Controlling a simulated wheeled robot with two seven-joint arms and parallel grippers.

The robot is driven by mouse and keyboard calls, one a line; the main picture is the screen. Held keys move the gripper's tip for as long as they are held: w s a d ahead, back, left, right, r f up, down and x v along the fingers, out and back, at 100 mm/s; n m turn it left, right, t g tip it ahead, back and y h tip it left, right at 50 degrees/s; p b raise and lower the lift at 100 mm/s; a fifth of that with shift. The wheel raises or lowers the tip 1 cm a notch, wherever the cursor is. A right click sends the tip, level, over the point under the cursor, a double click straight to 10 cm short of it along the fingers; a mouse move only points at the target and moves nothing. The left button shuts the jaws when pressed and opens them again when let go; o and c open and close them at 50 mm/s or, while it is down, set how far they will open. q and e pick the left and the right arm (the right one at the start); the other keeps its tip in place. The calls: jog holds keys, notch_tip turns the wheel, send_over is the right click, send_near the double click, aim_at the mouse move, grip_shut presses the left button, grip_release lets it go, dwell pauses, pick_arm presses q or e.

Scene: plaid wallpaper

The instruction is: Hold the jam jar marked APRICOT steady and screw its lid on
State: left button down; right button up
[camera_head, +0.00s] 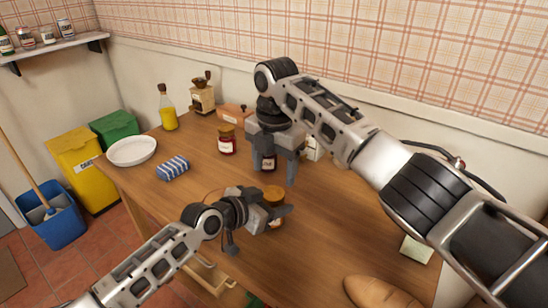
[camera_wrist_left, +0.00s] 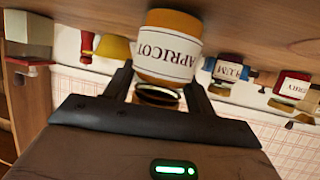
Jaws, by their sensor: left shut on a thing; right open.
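The APRICOT jam jar (camera_wrist_left: 168,47) is orange with a white label, upside down in the left wrist view. In the head view the jar (camera_head: 274,194) stands on the table, partly hidden by my left gripper (camera_head: 275,212). My left gripper, also in the left wrist view (camera_wrist_left: 163,90), is shut on the jar, one finger on each side. A gold ring shows at its top end; I cannot tell whether this is a seated lid. My right gripper (camera_head: 274,172) is open, fingers pointing down, above and behind the jar. I cannot make out a separate lid.
A dark PLUM jar (camera_wrist_left: 231,70) stands behind the right gripper. A red jar (camera_head: 226,141) is to its left. A white plate (camera_head: 132,151), striped cloth (camera_head: 172,168), oil bottle (camera_head: 167,108) and grinder (camera_head: 202,96) are farther left. Bread (camera_head: 380,292) lies at the front right.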

aim_at(273, 193)
jog(key=shift+f, duration=2.75)
jog(key=shift+c, duration=0.4)
jog(key=c, duration=0.9)
jog(key=m, duration=0.3)
jog(key=shift+a, duration=0.1)
jog(key=shift+c, duration=0.2)
jog(key=o, duration=1.1)
jog(key=shift+r, duration=2.3)
